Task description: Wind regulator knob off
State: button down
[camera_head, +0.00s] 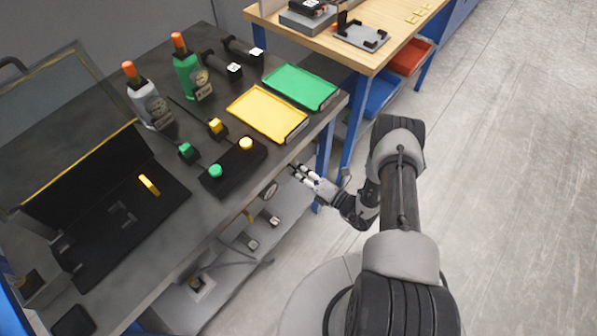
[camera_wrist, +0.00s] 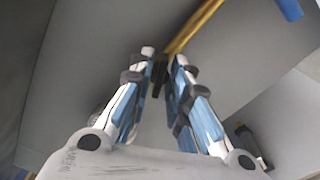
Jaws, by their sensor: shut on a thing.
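My gripper (camera_head: 300,172) is low beside the front edge of the dark workbench, at the right part of its underside. In the wrist view my gripper (camera_wrist: 164,58) has its two fingers drawn close together on a small dark part, which appears to be the regulator knob (camera_wrist: 160,74). The fingers cover most of it, so its shape and turn cannot be told. A yellow pipe (camera_wrist: 192,27) runs just past the fingertips. In the head view the knob is hidden by the gripper and the bench edge.
The dark workbench (camera_head: 85,310) carries a black button box (camera_head: 232,170), a yellow tray (camera_head: 265,113), a green tray (camera_head: 298,88) and two bottles. A round gauge-like part (camera_head: 271,188) and a lower shelf lie under its front. A wooden table (camera_head: 390,40) stands behind. Floor at right is clear.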

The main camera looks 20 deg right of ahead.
jog(key=shift+s+a+n+p, duration=0.1)
jog(key=shift+n+p, duration=0.05)
jog(key=shift+n, duration=7.6)
jog(key=shift+a+n+p, duration=0.1)
jog(key=shift+n+p, duration=0.05)
jog(key=shift+n, duration=7.6)
jog(key=c, duration=1.5)
grip_release()
